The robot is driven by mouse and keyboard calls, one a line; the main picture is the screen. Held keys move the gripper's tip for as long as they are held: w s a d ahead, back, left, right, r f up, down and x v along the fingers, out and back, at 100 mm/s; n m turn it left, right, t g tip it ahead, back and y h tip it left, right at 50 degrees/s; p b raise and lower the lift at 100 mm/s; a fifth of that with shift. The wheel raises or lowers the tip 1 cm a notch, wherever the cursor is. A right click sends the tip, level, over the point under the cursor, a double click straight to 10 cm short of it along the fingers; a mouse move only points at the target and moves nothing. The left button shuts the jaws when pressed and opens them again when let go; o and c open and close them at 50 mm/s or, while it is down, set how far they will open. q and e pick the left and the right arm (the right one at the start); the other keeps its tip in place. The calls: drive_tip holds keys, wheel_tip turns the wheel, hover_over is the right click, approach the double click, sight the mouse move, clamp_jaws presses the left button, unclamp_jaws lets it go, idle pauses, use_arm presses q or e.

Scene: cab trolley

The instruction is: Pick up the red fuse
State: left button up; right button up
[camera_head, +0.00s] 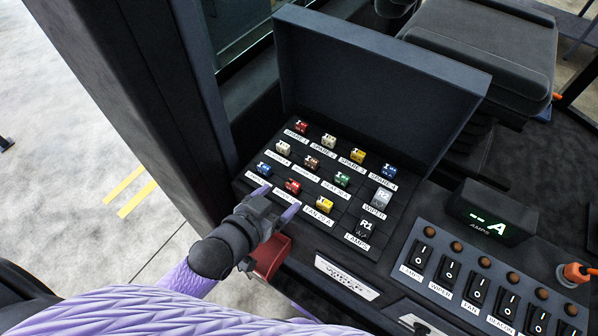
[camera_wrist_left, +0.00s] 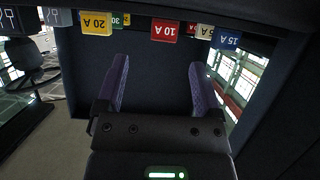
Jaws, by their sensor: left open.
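A small red fuse (camera_head: 293,186) sits in the front row of the open fuse panel (camera_head: 316,232). In the left wrist view a red fuse marked 10 A (camera_wrist_left: 165,30) shows near the top edge, above the space between the fingers. Another red fuse (camera_head: 301,126) sits in the back row by a SPARE label. My left gripper (camera_head: 279,202) is open and empty, just in front of the front-row red fuse and apart from it. Its two purple fingers (camera_wrist_left: 159,66) are spread in the left wrist view. My right gripper is out of view.
Blue (camera_head: 264,168), yellow (camera_head: 324,204) and green (camera_head: 342,179) fuses stand close around the front red one. Grey and black relays (camera_head: 381,197) are at the right. A raised lid (camera_head: 375,85) stands behind. A red box-like part (camera_head: 270,257) is below my left gripper.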

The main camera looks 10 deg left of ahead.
sight(292, 186)
use_arm(q)
drive_tip(key=x, duration=0.6)
drive_tip(key=shift+w+f, duration=0.15)
drive_tip(key=shift+w, duration=0.25)
clamp_jaws()
